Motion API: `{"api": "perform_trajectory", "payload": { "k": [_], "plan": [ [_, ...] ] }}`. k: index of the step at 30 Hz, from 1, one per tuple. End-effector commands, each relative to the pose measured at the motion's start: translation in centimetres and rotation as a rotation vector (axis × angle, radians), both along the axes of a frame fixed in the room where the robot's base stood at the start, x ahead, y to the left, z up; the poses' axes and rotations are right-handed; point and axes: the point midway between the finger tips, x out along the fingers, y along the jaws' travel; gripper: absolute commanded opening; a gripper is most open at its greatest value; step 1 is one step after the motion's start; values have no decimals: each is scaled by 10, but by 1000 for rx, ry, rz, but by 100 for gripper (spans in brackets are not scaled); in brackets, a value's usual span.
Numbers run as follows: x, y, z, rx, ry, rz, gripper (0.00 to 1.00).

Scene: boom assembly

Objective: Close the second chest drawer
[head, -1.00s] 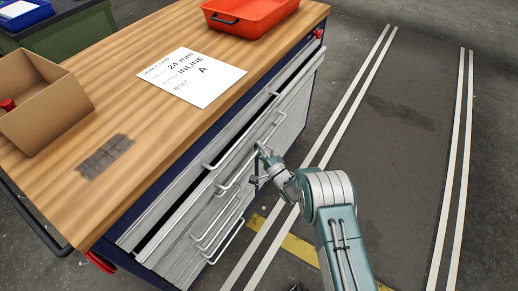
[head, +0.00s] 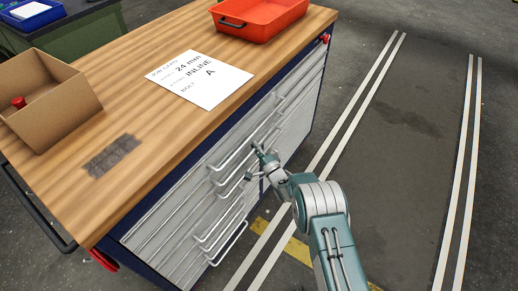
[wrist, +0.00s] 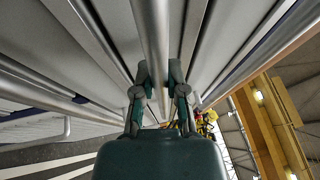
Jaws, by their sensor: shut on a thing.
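The chest (head: 140,213) has a dark blue frame and several grey drawers with long bar handles. The second drawer (head: 165,233) looks flush with the fronts around it, with no dark gap showing above it. My gripper (head: 256,163) is at the front of the chest, at the right end of the second drawer's handle (head: 232,180). In the wrist view my gripper (wrist: 159,78) has its two teal fingers on either side of a round grey handle bar (wrist: 154,35), shut on it. The gripper hides part of the handle in the head view.
On the wooden top (head: 150,120) are a cardboard box (head: 60,115), a job card (head: 200,80) and a red tray (head: 262,28). More handles (head: 222,235) stick out below. The floor (head: 400,150) to the right is clear, with white lines.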

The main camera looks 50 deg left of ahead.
Motion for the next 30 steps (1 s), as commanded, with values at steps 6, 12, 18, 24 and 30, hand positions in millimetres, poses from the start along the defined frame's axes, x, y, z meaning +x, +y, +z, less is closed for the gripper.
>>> {"api": "perform_trajectory", "payload": {
  "k": [6,12,18,24,30],
  "plan": [
    [-3,0,-4,-8,4,5,48],
    [-2,-1,-2,-3,2,4,52],
    [-2,-4,1,1,1,3,52],
    [-4,-23,-5,-3,3,2,52],
    [-10,-59,-14,-5,5,2,52]
  ]
}}
